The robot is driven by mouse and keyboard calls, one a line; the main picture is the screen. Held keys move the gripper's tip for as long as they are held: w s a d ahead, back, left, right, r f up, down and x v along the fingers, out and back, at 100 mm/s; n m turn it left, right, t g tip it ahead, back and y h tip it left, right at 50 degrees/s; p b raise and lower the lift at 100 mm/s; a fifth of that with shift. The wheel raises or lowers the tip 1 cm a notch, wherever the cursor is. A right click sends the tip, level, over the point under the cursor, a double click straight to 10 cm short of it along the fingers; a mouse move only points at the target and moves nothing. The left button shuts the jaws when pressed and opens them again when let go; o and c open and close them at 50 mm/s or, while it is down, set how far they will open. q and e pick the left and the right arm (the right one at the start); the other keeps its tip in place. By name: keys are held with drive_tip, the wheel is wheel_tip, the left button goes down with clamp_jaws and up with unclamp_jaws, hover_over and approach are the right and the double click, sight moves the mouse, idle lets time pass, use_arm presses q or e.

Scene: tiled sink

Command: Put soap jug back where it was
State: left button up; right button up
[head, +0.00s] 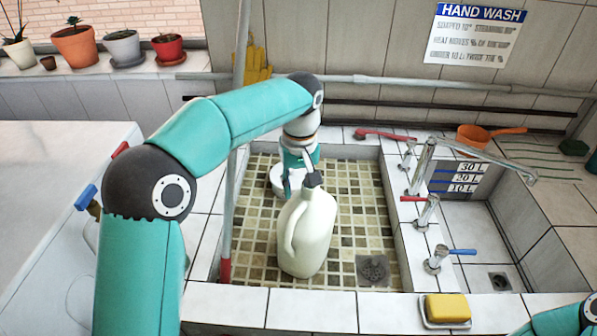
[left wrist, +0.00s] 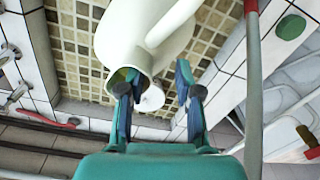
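I cannot tell whether a finger touches the neck. My right gripper is out of view; only part of that arm shows at bottom right.
A small white round object (head: 280,178) lies behind the jug. A grey pole (head: 233,190) stands left of it. Taps (head: 425,165) line the right ledge. A yellow sponge (head: 447,308) lies on the front ledge, and a drain (head: 373,270) is right of the jug.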

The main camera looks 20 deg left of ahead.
use_arm(q)
wheel_tip(320, 180, up, 13)
drive_tip(key=p, duration=0.2)
drive_tip(key=shift+d+f, duration=0.2)
idle(0.4)
